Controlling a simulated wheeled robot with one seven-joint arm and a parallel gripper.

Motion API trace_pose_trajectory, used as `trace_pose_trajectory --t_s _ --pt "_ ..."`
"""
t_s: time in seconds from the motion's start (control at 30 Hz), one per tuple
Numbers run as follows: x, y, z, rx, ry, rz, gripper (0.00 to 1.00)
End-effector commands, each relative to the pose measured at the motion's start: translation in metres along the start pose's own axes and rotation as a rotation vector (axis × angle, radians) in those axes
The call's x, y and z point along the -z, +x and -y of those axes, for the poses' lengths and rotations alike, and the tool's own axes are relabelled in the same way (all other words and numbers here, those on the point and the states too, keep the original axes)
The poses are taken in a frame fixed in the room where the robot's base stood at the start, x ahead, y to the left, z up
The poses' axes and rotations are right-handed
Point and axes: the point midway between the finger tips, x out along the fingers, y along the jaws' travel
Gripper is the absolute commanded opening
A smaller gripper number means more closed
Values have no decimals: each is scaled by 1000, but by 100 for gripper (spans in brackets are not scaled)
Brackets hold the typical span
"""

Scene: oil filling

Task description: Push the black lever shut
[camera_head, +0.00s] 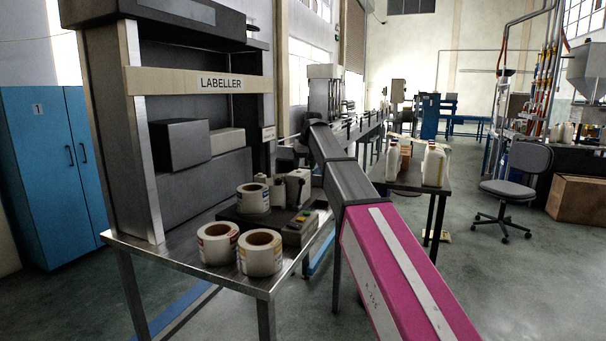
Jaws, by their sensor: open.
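The labeller (221,84) is a tall dark machine with metal posts, standing at the left on a steel table (180,257). A low control box (299,229) with small buttons sits on this table near its right edge.
Label rolls (261,251) stand on the steel table. A long grey and magenta structure (392,262) runs from the front right towards the back. White bottles (434,165) stand on a dark table behind it. A grey chair (516,185) stands right on open floor; blue cabinets (50,170) stand left.

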Motion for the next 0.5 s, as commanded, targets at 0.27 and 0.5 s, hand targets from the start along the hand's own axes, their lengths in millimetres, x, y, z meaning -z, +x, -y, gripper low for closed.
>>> trace_pose_trajectory --t_s 0.27,0.5 --pt "0 -7 0 0 0 1 56" --pt "-5 -7 -2 1 21 -10 17"
